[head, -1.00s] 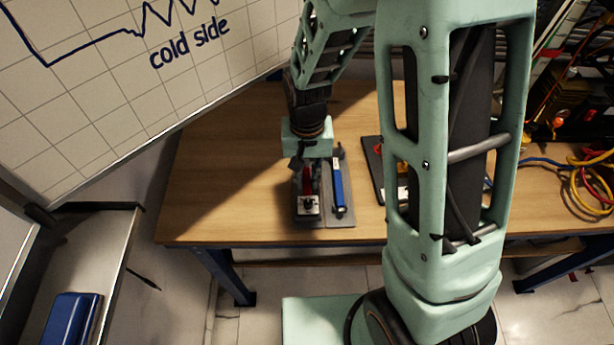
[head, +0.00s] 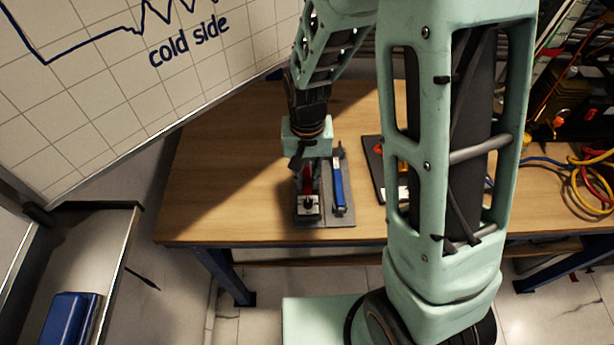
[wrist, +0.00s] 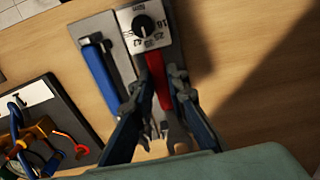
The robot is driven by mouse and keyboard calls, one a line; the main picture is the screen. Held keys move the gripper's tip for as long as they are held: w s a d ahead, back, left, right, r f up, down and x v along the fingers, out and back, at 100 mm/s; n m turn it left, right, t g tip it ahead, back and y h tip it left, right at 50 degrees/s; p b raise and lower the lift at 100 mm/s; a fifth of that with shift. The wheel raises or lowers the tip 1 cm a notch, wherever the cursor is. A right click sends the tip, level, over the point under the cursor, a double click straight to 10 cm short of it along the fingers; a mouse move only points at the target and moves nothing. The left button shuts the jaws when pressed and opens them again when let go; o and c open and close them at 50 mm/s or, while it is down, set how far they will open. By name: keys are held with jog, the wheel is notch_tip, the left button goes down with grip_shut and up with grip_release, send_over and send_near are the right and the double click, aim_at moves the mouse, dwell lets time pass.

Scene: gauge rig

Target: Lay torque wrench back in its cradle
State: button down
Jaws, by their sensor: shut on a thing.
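A grey plate (head: 326,221) lies on the wooden bench and carries two tools side by side. A blue-handled tool (head: 338,187) lies on its right half in the head view and on the left in the wrist view (wrist: 101,76). A red-handled tool (head: 307,180) is on the other half, in line with a white block with a black dial (wrist: 144,27). My gripper (wrist: 155,82) is over the plate, its fingers on either side of the red handle (wrist: 158,80) and shut on that tool. Whether the red handle touches the plate is hidden. No label shows which is the torque wrench.
A dark board (head: 373,175) with red and yellow parts lies to the right, partly behind my arm. Coloured cables (head: 590,180) lie at the far right. A whiteboard (head: 130,90) stands at the left. The bench (head: 220,190) left of the plate is clear.

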jog(key=shift+f+b, duration=0.55)
jog(key=shift+f, duration=0.15)
jog(key=c, duration=1.8)
grip_release()
notch_tip(320, 180, up, 12)
jog(key=shift+r, duration=0.1)
